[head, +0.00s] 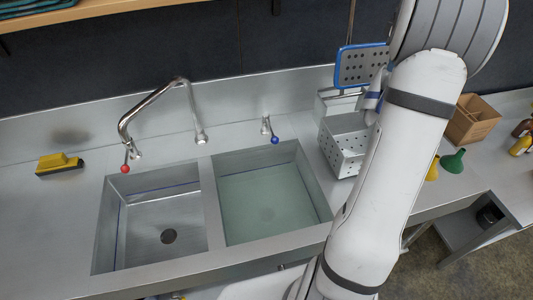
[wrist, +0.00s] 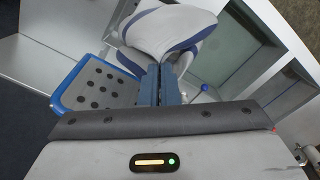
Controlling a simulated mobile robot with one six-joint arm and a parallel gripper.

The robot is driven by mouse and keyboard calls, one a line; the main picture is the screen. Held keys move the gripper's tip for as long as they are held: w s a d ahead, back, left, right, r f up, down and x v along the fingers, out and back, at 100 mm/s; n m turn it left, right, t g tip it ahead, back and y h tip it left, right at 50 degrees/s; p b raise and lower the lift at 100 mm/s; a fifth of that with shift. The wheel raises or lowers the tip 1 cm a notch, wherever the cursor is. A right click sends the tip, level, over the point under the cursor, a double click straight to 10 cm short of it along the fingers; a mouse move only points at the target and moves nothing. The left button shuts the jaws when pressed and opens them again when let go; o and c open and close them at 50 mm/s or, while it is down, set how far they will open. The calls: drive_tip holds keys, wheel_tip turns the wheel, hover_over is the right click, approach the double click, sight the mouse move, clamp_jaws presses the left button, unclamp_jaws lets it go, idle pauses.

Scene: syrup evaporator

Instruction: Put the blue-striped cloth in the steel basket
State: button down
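The blue-striped cloth (wrist: 165,28) is white-grey with blue bands and hangs bunched at the fingertips in the wrist view. My gripper (wrist: 161,75) has its two fingers close together on the cloth. In the head view my arm hides most of the gripper, and the cloth is hard to make out there. The steel basket (head: 344,147) is a perforated box on the counter, right of the sinks, partly behind my arm. The gripper appears to be above and behind it; the exact height cannot be told.
A blue-rimmed perforated panel (head: 361,65) stands behind the basket, beside my gripper in the wrist view (wrist: 100,88). Two sink basins, one filled with water (head: 265,205), lie left of the basket. A blue-knobbed tap (head: 266,125) stands near. A wooden box (head: 472,120) and green funnel (head: 453,162) stand right.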

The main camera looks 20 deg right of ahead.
drive_tip(key=shift+w+d+f+b, duration=0.1)
drive_tip(key=shift+w+f+b, duration=0.1)
drive_tip(key=shift+f+b, duration=4.05)
drive_tip(key=shift+w+f+b, duration=0.15)
drive_tip(key=shift+f+b, duration=1.85)
drive_tip(key=shift+f, duration=4.4)
drive_tip(key=shift+w+d+f+b, duration=0.1)
drive_tip(key=shift+w+f+b, duration=0.1)
drive_tip(key=shift+f+b, duration=4.05)
wheel_tip(320, 180, down, 2)
drive_tip(key=shift+f+p, duration=0.1)
drive_tip(key=shift+p, duration=1.05)
drive_tip(key=c, duration=1)
unclamp_jaws()
drive_tip(key=shift+o, duration=0.3)
drive_tip(key=o, duration=0.7)
drive_tip(key=shift+c, duration=0.2)
wheel_tip(320, 180, up, 6)
drive_tip(key=p, duration=0.4)
drive_tip(key=shift+f, duration=0.2)
